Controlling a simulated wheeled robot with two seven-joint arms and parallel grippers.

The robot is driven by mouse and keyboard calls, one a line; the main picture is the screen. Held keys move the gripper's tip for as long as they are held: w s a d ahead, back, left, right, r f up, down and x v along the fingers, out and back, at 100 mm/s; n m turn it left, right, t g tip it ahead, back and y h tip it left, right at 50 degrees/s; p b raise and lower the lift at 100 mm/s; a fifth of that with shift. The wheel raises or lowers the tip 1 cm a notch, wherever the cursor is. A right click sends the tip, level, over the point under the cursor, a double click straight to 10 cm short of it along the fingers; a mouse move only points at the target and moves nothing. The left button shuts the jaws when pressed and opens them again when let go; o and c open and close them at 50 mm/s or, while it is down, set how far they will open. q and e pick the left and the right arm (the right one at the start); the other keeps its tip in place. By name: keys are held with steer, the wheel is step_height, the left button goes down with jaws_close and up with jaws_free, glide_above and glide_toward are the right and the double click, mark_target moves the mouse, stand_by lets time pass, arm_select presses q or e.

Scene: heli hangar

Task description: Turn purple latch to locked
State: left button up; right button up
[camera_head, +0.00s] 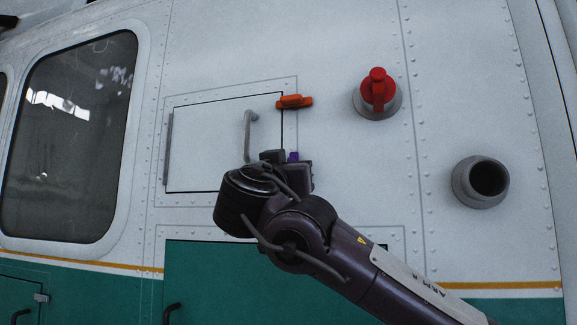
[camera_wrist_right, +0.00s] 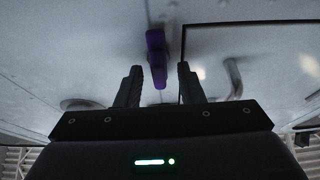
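The purple latch (camera_wrist_right: 157,58) is at the edge of a panel in the right wrist view, above and between the fingertips of my right gripper (camera_wrist_right: 159,75). The gripper's two fingers are spread apart on either side of the latch's near end; I cannot tell whether they touch it. In the head view only a small bit of the purple latch (camera_head: 293,156) shows; my right arm and gripper hide the rest. My left gripper is not in view.
A closed white hatch (camera_head: 207,140) with a grey handle (camera_head: 248,132) is beside my right gripper. An orange latch (camera_head: 294,101) sits at its upper right corner. A red-capped port (camera_head: 377,92) and an open round port (camera_head: 482,180) stick out to the right.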

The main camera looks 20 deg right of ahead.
jaws_close()
steer(key=shift+s+d+r+n+g+y+b, duration=0.25)
steer(key=shift+n+y, duration=1.2)
steer(key=shift+n, duration=2.3)
steer(key=shift+w+a+f+n+g+y+b, duration=0.1)
steer(key=shift+w+a+f+n+y+b, duration=0.15)
steer(key=shift+n+y, duration=2.35)
steer(key=shift+s+d+r+n+g+y+b, duration=0.15)
steer(key=shift+n+y+b, duration=0.2)
steer(key=shift+n, duration=4.5)
jaws_free()
